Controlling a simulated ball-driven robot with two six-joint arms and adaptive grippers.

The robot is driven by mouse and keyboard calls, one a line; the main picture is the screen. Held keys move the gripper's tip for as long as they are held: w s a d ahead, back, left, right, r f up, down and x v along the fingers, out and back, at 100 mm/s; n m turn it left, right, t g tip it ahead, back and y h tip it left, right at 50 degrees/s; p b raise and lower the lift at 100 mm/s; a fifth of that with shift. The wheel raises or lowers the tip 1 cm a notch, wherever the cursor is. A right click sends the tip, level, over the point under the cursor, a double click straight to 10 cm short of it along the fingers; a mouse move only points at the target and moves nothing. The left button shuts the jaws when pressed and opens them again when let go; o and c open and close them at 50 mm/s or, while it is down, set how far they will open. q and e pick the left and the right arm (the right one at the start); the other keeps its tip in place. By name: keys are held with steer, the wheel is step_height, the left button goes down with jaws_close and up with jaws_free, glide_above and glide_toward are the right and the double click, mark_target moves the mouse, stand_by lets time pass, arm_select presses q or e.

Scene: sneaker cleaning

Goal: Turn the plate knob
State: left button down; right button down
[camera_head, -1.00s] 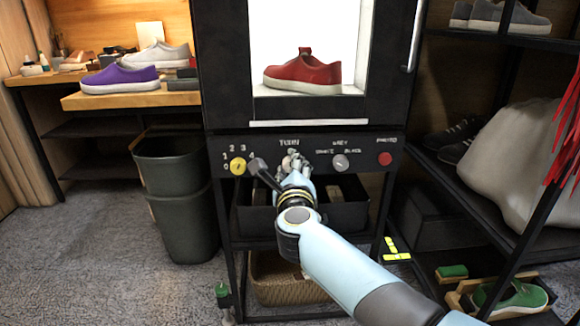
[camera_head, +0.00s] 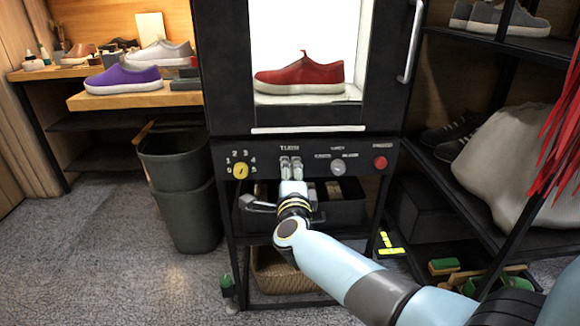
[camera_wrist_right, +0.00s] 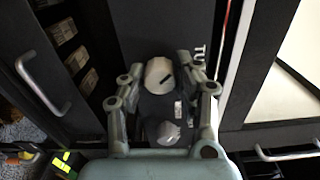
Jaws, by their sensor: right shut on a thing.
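The plate knob (camera_wrist_right: 160,75) is a pale round knob with a dark mark, beside the partly hidden TURN label in the right wrist view. My right gripper (camera_head: 291,165) reaches the black panel under that label in the head view and covers the knob there. In the right wrist view its two fingers (camera_wrist_right: 160,72) stand on either side of the knob, shut on it. My left gripper is out of view.
The panel also bears a yellow numbered knob (camera_head: 240,171), a grey knob (camera_head: 338,168) and a red button (camera_head: 380,162). Dark bins (camera_head: 180,190) stand left. A shoe rack (camera_head: 470,190) stands right. A purple shoe (camera_head: 122,79) lies on the left-hand bench.

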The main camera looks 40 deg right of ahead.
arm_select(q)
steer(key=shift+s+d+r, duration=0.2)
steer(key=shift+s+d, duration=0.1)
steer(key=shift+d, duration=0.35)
arm_select(e)
steer(key=shift+f+n, duration=0.1)
steer(key=shift+n, duration=0.4)
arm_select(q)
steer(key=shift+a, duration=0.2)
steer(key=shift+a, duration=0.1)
arm_select(e)
steer(key=c, duration=0.9)
jaws_free()
steer(key=shift+c, duration=0.2)
steer(key=v, duration=1.2)
